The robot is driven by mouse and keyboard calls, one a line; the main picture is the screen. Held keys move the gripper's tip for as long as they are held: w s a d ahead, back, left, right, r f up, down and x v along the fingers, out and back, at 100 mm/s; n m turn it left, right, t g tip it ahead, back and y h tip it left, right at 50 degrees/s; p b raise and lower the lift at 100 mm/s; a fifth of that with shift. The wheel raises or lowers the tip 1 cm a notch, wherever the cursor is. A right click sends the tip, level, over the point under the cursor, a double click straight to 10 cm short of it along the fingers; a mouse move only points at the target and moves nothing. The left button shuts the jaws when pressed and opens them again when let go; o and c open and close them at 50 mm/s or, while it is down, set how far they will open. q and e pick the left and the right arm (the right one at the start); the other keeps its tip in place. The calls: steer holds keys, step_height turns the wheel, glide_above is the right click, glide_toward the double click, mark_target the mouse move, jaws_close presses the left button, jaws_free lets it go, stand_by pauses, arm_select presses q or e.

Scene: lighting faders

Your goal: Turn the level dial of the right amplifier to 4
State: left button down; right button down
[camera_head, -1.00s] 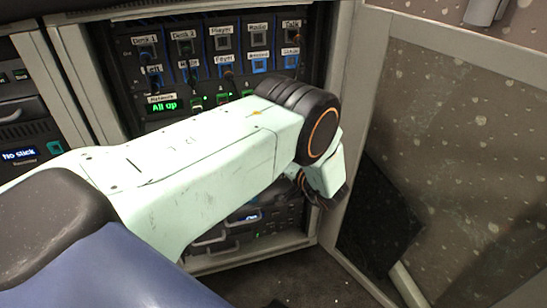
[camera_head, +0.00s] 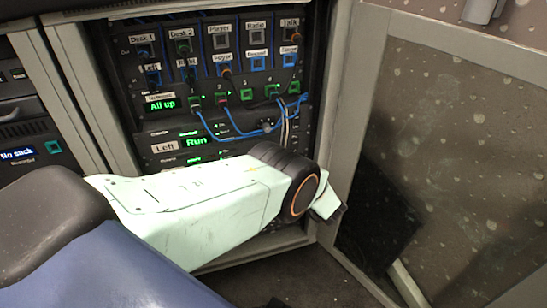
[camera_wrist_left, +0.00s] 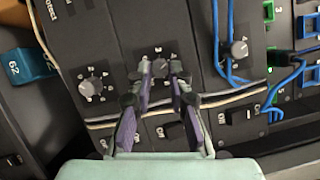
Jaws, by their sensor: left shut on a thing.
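In the left wrist view, three amplifier panels carry round level dials with printed scales. My left gripper (camera_wrist_left: 160,92) has its fingertips closed around the middle dial (camera_wrist_left: 160,67); its numbers are too small to read. Another dial (camera_wrist_left: 89,88) is to the left and one (camera_wrist_left: 239,48) to the right, both free. The amplifier names cannot be read there. My right gripper is not in view.
Blue and white cables (camera_head: 235,131) hang in front of the upper amplifier, and blue ones pass beside the right-hand dial in the wrist view. Rocker switches (camera_wrist_left: 174,130) sit close to my fingers. An open cabinet door (camera_head: 345,140) stands to the right of the rack.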

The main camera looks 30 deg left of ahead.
arm_select(q)
steer(key=shift+m+t, duration=0.3)
steer(key=shift+m, duration=0.2)
steer(key=c, duration=1.2)
jaws_free()
steer(key=shift+d, duration=0.1)
steer(key=v, duration=1.2)
steer(key=shift+f, duration=0.15)
